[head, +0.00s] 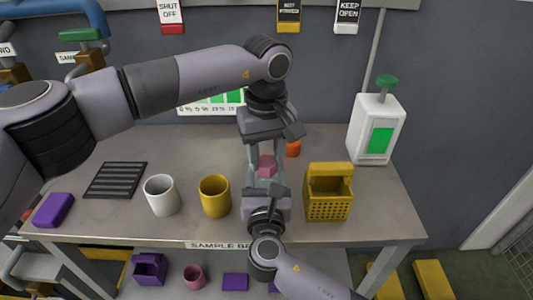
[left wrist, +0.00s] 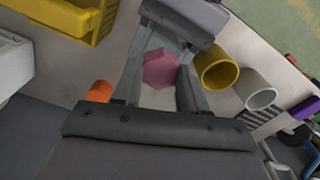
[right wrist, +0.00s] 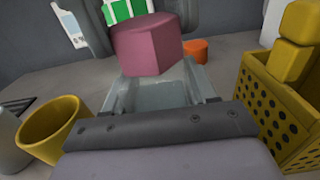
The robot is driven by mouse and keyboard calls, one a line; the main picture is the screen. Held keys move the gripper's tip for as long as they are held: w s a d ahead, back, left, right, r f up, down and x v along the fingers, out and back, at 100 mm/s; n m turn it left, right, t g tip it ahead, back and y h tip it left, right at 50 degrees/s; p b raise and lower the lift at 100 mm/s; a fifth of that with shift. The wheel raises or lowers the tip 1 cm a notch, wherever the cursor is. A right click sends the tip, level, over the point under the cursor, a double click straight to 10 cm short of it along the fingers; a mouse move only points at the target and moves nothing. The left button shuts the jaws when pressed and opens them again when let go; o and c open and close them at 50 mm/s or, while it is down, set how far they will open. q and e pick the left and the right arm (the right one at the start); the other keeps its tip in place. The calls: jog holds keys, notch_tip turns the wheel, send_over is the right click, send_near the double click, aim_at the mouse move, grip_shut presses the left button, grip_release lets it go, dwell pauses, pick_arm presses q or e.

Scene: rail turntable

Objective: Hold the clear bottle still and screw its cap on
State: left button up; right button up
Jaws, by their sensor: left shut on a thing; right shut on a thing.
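The pink faceted cap (head: 267,165) is at the middle of the bench between my two grippers. My left gripper (head: 266,158) points down from above and is shut on the cap; its fingers flank the cap (left wrist: 160,68) in the left wrist view. My right gripper (head: 265,183) comes from the front and is shut on the clear bottle (right wrist: 165,95), which is mostly hidden by the fingers in the head view. In the right wrist view the cap (right wrist: 147,45) is directly above the bottle. I cannot tell whether they touch or the thread is engaged.
A yellow mug (head: 214,196) and white mug (head: 162,195) stand to the left, a yellow perforated basket (head: 328,205) close to the right. An orange piece (head: 292,148) lies behind. A white dispenser (head: 376,130) stands at the back right. A dark grate (head: 115,180) lies left.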

pick_arm(q)
jog(key=m, duration=0.3)
jog(key=shift+m, duration=0.3)
jog(key=shift+m, duration=0.8)
jog(key=m, duration=0.4)
jog(key=o, duration=1.3)
jog(key=shift+o, duration=0.2)
jog(key=shift+r, duration=0.15)
